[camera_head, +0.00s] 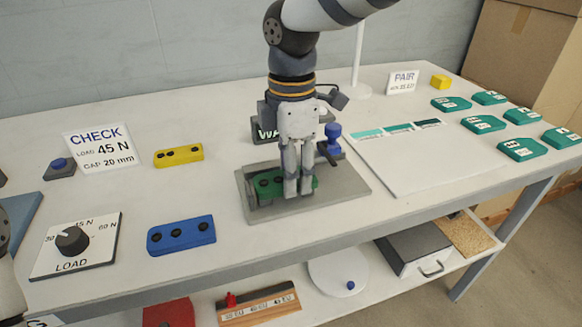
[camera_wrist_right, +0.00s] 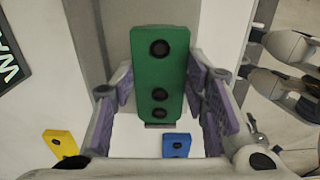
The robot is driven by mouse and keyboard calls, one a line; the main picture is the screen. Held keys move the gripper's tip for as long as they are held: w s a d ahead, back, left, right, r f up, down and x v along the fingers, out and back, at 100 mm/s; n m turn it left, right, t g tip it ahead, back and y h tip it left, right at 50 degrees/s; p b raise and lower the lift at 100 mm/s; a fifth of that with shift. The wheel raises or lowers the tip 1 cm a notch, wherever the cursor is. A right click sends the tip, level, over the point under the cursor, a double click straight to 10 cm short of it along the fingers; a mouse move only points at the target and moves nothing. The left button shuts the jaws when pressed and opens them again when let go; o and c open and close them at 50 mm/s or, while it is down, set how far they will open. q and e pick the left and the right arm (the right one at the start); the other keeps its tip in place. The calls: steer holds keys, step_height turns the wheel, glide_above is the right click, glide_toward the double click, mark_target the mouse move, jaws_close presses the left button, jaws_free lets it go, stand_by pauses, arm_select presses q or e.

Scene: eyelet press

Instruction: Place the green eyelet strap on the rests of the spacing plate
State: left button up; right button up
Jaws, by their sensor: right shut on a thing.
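The green eyelet strap (camera_head: 268,187) has dark holes along it and lies roughly level over a grey plate (camera_head: 345,184), which I take as the spacing plate. My right gripper (camera_head: 298,188) points down and is shut on the strap. In the right wrist view the strap (camera_wrist_right: 160,75) sits between the purple finger pads of the same gripper (camera_wrist_right: 160,100). The strap is very low over the plate; I cannot tell whether it touches the rests, which the strap and fingers mostly hide. My left gripper is not in view.
A blue-knobbed press part (camera_head: 333,135) stands just behind the gripper. A yellow strap (camera_head: 178,155) and a blue strap (camera_head: 181,235) lie to the left, near a load dial (camera_head: 72,240). A pale mat (camera_head: 430,160) and several teal pieces (camera_head: 484,124) lie to the right.

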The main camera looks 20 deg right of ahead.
steer(key=o, duration=1)
steer(key=shift+f, duration=0.1)
step_height(320, 180, up, 12)
steer(key=shift+r, duration=0.2)
